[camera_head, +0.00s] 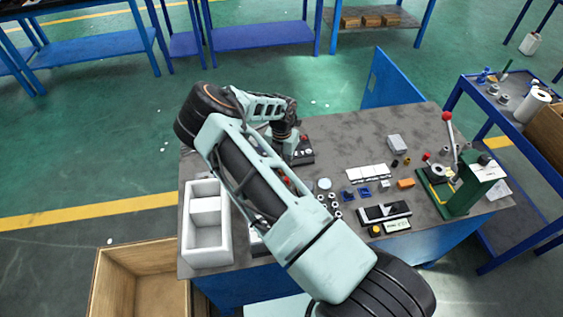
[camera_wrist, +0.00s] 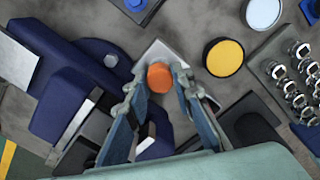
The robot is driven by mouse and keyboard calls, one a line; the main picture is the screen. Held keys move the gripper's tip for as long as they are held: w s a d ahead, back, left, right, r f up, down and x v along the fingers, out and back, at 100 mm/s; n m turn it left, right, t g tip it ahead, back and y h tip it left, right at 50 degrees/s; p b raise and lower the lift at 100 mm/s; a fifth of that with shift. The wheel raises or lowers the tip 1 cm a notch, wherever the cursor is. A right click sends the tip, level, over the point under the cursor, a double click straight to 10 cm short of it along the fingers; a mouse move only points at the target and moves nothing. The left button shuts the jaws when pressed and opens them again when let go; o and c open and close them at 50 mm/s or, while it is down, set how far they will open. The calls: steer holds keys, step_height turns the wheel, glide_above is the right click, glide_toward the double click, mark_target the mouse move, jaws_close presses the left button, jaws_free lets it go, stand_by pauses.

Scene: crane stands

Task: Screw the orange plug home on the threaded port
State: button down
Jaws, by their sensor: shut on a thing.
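The orange plug (camera_wrist: 160,77) sits between the fingertips of my gripper (camera_wrist: 157,84) in the wrist view, seen from above as a round orange top. My gripper is shut on it. A pale grey block (camera_wrist: 155,52) shows just beyond and under the plug. The threaded port cannot be made out; the plug and fingers cover that spot, so I cannot tell how far the plug is seated. In the head view my arm reaches down over the left half of the workbench (camera_head: 350,135), and the plug and fingertips are hidden there.
In the wrist view, a dark blue fixture (camera_wrist: 75,105) is close on the left. A yellow-topped round piece (camera_wrist: 223,57) and a tray of metal parts (camera_wrist: 285,75) are on the right. In the head view, a white divided bin (camera_head: 207,250) and a green press (camera_head: 470,185) stand on the bench.

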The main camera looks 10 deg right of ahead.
steer(key=shift+s, duration=0.1)
steer(key=c, duration=1.6)
jaws_free()
steer(key=shift+c, duration=0.7)
